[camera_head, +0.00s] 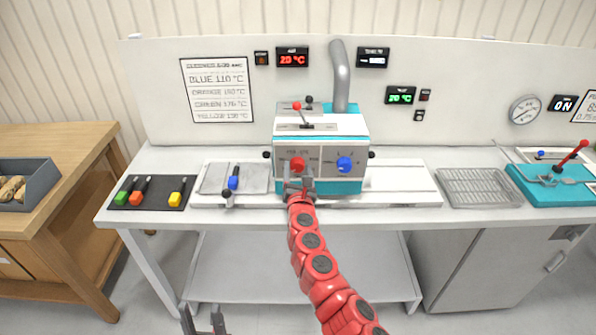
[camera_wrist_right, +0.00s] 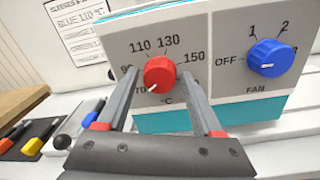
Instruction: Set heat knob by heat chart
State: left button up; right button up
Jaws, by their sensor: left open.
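The red heat knob (camera_wrist_right: 160,74) is on the grey front panel (camera_head: 320,161) of a teal and white machine. Its white pointer faces lower left, near the 70 mark. My right gripper (camera_head: 298,187) is at the knob; in the wrist view its fingers (camera_wrist_right: 159,85) stand either side of it, with a visible gap. The heat chart (camera_head: 217,90) hangs on the back wall; the line "BLUE 110 °C" is readable, the others are unclear. A blue-handled item (camera_head: 233,182) lies on the white tray left of the machine. My left gripper (camera_head: 203,321) is open and empty, low at the front.
A blue fan knob (camera_wrist_right: 268,58) is right of the red knob, pointing to OFF. A black mat (camera_head: 159,204) holds green, orange and yellow items. A wire rack (camera_head: 480,188) and teal lever tool (camera_head: 560,182) stand right.

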grip_shut()
jog(key=m+b, duration=0.1)
jog(key=m, duration=0.1)
jog(key=m+b, duration=0.1)
jog(key=shift+d+f+m, duration=0.1)
jog(key=shift+f+m, duration=0.1)
jog(key=shift+m, duration=0.2)
jog(key=shift+m+b, duration=0.6)
jog(key=shift+m, duration=0.3)
jog(key=m+b, duration=0.3)
jog(key=m, duration=0.1)
jog(key=shift+f+m, duration=0.15)
jog(key=shift+m, duration=0.15)
jog(key=m+b, duration=0.7)
jog(key=shift+f+h+b, duration=0.15)
jog(key=shift+h+b, duration=0.15)
jog(key=shift+b, duration=0.1)
jog(key=shift+m+b, duration=1.55)
jog(key=shift+m, duration=0.05)
jog(key=shift+r, duration=0.2)
